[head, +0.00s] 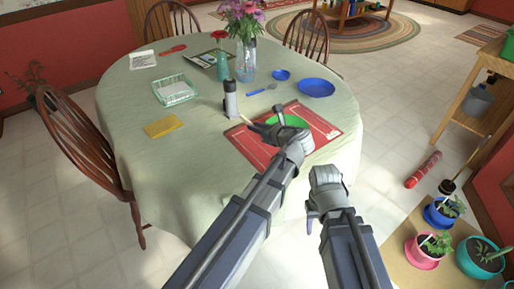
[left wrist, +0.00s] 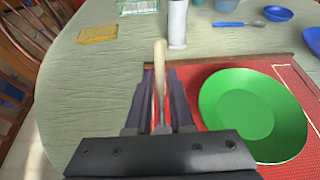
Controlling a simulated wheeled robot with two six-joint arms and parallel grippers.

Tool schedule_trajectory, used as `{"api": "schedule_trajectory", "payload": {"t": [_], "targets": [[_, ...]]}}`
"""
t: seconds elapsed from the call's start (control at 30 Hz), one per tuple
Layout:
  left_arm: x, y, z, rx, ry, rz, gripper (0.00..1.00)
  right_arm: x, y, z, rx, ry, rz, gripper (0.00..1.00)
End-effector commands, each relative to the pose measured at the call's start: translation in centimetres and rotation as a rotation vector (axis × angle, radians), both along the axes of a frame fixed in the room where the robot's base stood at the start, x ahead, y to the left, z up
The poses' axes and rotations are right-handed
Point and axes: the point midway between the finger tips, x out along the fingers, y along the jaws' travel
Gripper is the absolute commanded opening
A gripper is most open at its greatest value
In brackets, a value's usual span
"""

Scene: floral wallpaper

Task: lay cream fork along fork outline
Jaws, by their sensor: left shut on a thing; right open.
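The cream fork (left wrist: 160,60) is between the fingers of my left gripper (left wrist: 159,90), its pale handle pointing away in the left wrist view. In the head view my left gripper (head: 262,127) is over the left part of the red placemat (head: 245,146), left of the green plate (head: 290,120). The plate (left wrist: 250,115) lies right of the gripper in the left wrist view. The fork outline cannot be made out; the gripper and arm cover part of the mat. My right gripper (head: 312,216) is open and empty near the table's front edge.
A grey-white bottle (head: 230,98) stands just behind the mat's left corner. A blue plate (head: 316,87), blue bowl (head: 281,74) and blue-handled utensil (head: 261,90) lie behind the mat. A yellow cloth (head: 163,127) and green basket (head: 176,90) are to the left. Bare tablecloth lies left of the mat.

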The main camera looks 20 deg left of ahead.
Motion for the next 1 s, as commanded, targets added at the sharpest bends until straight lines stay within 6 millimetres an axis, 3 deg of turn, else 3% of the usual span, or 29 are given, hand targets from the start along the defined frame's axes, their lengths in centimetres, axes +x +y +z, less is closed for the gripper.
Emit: {"api": "schedule_trajectory", "payload": {"t": [0.33, 0.67, 1.0], "targets": [[0.0, 0.0, -5.4, 0.000, 0.000, 0.000, 0.00, 0.0, 0.0, -5.4, 0.000, 0.000, 0.000, 0.50], [0.0, 0.0, -6.2, 0.000, 0.000, 0.000, 0.00, 0.0, 0.0, -6.2, 0.000, 0.000, 0.000, 0.50], [0.0, 0.0, -9.8, 0.000, 0.000, 0.000, 0.00, 0.0, 0.0, -9.8, 0.000, 0.000, 0.000, 0.50]]}}
